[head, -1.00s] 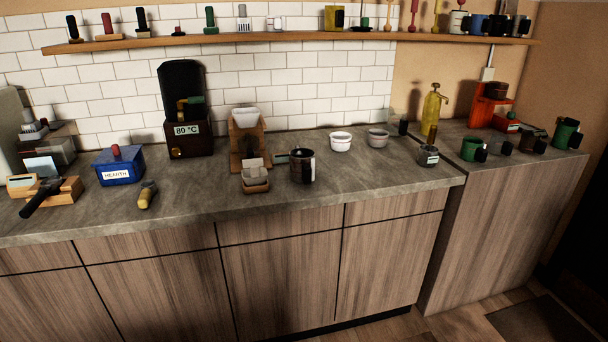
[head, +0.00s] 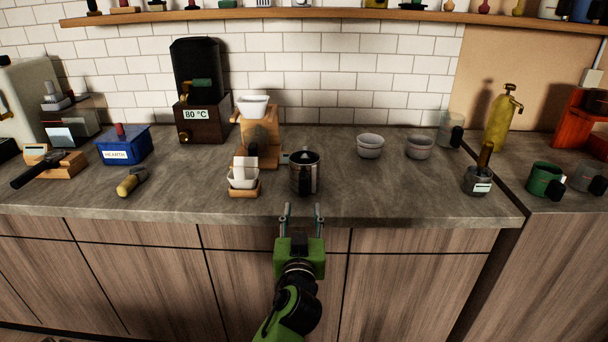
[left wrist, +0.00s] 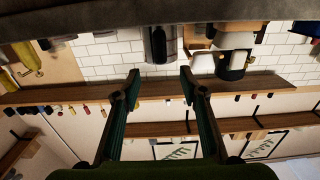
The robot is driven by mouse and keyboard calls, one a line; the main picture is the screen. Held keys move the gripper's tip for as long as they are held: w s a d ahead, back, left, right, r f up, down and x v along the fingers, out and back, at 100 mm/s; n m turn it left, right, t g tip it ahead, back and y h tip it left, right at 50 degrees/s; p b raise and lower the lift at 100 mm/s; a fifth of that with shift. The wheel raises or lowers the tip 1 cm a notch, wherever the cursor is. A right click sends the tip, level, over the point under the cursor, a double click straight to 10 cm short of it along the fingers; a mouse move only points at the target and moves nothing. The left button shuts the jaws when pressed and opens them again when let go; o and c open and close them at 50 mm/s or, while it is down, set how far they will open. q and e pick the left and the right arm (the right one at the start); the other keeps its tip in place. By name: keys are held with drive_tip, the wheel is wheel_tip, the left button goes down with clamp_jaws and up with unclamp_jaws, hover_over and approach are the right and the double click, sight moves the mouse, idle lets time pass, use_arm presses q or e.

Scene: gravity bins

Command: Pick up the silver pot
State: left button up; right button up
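The silver pot (head: 313,168) is a dark, shiny metal cup near the front edge of the counter, just right of the wooden dripper stand. It stands upright, with a dark handle on the side facing me. My left gripper (head: 302,208) is open and empty in front of the counter edge, pointing at the pot and apart from it. In the left wrist view, which is upside down, the pot (left wrist: 171,45) shows beyond the gap between the two open fingers (left wrist: 158,78). My right gripper is not in view.
The stone counter (head: 400,197) is clear right of the pot. Two pale bowls (head: 370,146) are behind right. A wall shelf (head: 330,15) runs above.

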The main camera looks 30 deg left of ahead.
sight(304, 188)
use_arm(q)
drive_tip(key=p+x, duration=0.1)
drive_tip(key=x, duration=0.5)
drive_tip(key=shift+w+a, duration=0.1)
drive_tip(key=shift+w, duration=0.25)
drive_tip(key=shift+w+a, duration=0.35)
drive_tip(key=shift+w, duration=0.15)
drive_tip(key=shift+w+a+p, duration=0.3)
drive_tip(key=shift+w+p, duration=0.05)
drive_tip(key=shift+w, duration=0.1)
drive_tip(key=x, duration=0.4)
drive_tip(key=shift+f+p, duration=0.4)
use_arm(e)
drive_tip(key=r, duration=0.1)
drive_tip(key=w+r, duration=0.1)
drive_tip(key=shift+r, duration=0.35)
use_arm(q)
drive_tip(key=shift+r, duration=0.1)
clamp_jaws()
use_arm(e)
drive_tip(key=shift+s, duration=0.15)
